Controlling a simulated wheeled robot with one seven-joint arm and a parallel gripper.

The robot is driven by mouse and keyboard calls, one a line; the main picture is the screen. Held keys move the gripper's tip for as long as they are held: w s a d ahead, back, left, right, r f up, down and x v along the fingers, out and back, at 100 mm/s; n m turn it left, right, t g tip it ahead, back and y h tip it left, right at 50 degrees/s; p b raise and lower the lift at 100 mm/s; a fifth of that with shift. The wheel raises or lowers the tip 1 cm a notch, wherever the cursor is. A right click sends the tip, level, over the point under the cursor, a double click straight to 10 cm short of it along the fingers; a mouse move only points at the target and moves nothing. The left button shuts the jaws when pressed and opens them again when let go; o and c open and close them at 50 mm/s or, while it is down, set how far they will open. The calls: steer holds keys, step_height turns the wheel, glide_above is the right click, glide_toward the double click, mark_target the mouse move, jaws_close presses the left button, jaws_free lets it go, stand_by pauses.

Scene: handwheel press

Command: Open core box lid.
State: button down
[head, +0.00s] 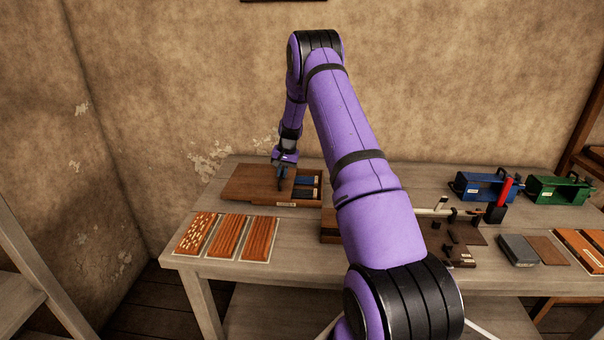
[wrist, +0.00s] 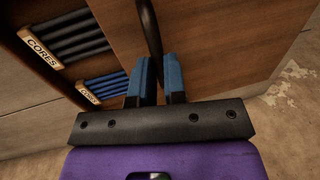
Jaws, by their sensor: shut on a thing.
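The core box (head: 297,204) is a brown wooden box at the left back of the workbench. Its flat wooden lid (head: 250,183) lies over the left part and sticks out past the box's left side. The right part is uncovered and shows dark and blue cores (head: 305,193). In the wrist view the cores (wrist: 80,48) lie in two compartments labelled CORES. My gripper (head: 281,184) is over the lid, near its right edge. In the wrist view its blue fingers (wrist: 160,70) are shut on the lid's dark curved handle (wrist: 150,28). The handle's lower end is hidden.
Three reddish-brown slabs (head: 230,237) on pale sheets lie in front of the box. A blue box (head: 485,188) and a green box (head: 557,190) stand at the back right. A red-handled device (head: 503,197) stands before them. My arm hides the bench's middle.

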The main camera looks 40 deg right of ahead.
glide_above(247, 181)
steer(key=shift+s+d, duration=0.3)
steer(key=shift+s, duration=0.05)
steer(key=c, duration=1.2)
jaws_free()
steer(key=shift+o, duration=0.2)
steer(key=shift+r, duration=0.15)
step_height(247, 181, up, 10)
steer(key=s+d, duration=0.1)
steer(key=shift+s+d+r, duration=0.2)
steer(key=shift+s, duration=0.15)
